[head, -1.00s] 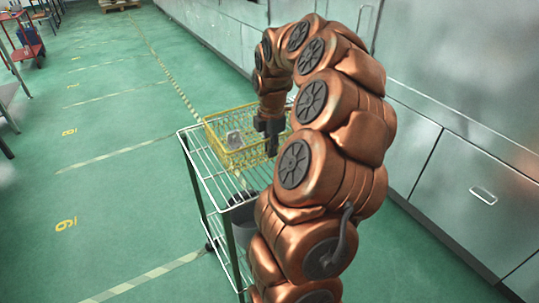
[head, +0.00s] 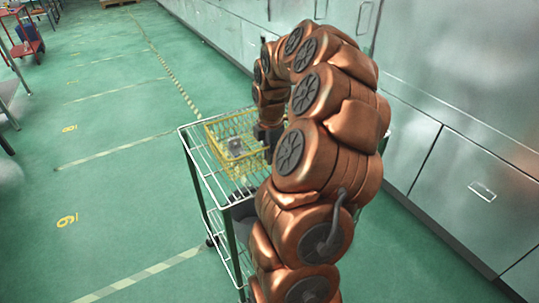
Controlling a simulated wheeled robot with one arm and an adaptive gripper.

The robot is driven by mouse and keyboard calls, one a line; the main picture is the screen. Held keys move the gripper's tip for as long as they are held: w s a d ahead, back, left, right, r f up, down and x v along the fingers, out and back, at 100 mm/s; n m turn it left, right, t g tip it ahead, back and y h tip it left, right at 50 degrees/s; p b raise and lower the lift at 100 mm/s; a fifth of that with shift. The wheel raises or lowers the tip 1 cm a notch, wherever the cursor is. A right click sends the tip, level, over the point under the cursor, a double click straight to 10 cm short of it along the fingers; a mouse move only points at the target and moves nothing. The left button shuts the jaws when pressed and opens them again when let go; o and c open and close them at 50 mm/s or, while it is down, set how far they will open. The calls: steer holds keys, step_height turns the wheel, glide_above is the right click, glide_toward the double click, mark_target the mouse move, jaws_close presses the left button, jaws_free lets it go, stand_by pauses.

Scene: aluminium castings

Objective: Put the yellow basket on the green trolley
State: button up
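The yellow wire basket (head: 224,160) is at the far part of the trolley's top shelf; I cannot tell whether it rests fully on the wires. A small grey casting (head: 235,146) is inside it. The trolley (head: 207,184) has a pale wire top shelf and dark green legs. My gripper (head: 268,148) points down at the basket's right side. My arm hides most of the fingers and the basket's right end, so I cannot see whether the fingers hold the rim.
A dark grey bin (head: 243,222) stands below the trolley's top shelf. Metal cabinets (head: 455,165) line the right side. The green floor (head: 110,200) to the left is open. A red cart (head: 27,47) stands at the far left.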

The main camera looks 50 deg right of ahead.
steer(key=shift+o, duration=1.3)
step_height(320, 180, up, 11)
steer(key=shift+s+b, duration=0.1)
steer(key=shift+b, duration=0.8)
steer(key=shift+a+r, duration=0.15)
steer(key=shift+r, duration=0.5)
